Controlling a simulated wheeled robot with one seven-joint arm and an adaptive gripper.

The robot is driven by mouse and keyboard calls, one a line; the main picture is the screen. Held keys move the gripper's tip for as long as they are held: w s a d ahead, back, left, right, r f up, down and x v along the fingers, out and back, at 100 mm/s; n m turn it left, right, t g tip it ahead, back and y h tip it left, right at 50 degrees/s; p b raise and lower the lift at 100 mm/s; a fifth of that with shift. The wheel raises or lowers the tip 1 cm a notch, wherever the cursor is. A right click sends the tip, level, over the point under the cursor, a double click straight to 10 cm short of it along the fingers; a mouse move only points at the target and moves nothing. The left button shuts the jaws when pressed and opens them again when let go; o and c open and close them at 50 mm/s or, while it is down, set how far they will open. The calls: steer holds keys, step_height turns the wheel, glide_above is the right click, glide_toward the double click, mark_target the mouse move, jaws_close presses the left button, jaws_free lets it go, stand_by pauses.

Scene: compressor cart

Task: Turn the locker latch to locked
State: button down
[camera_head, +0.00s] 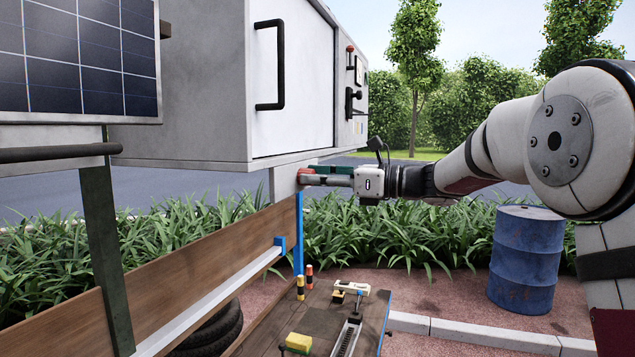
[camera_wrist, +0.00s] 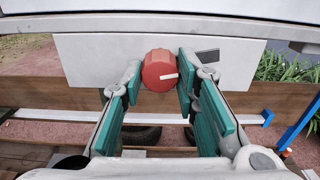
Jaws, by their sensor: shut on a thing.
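The latch is a round red knob (camera_wrist: 160,70) on a pale plate (camera_wrist: 90,60) in the wrist view. A white line on its face runs from about the middle toward the right, nearly level. The knob also shows small in the head view (camera_head: 305,176), below the white locker box (camera_head: 215,70), partly hidden by my fingers. My gripper (camera_wrist: 160,82) is shut on the knob, with one teal-padded finger on each side of it. In the head view my gripper (camera_head: 308,176) reaches in from the right, just under the box.
A dark label (camera_wrist: 207,56) is right of the knob. The box has a black door handle (camera_head: 282,65) and a side panel with controls (camera_head: 354,95). Below is a wooden bench (camera_head: 262,335) with small tools. A blue barrel (camera_head: 525,262) stands at the right. A solar panel (camera_head: 80,55) is upper left.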

steer(key=n+b, duration=1.3)
steer(key=n, duration=0.2)
steer(key=shift+f, duration=0.1)
steer(key=shift+n, duration=0.3)
steer(key=c, duration=1.2)
jaws_free()
steer(key=shift+d, duration=0.1)
steer(key=v, duration=1.1)
steer(key=shift+s+d, duration=0.2)
steer(key=shift+d, duration=0.15)
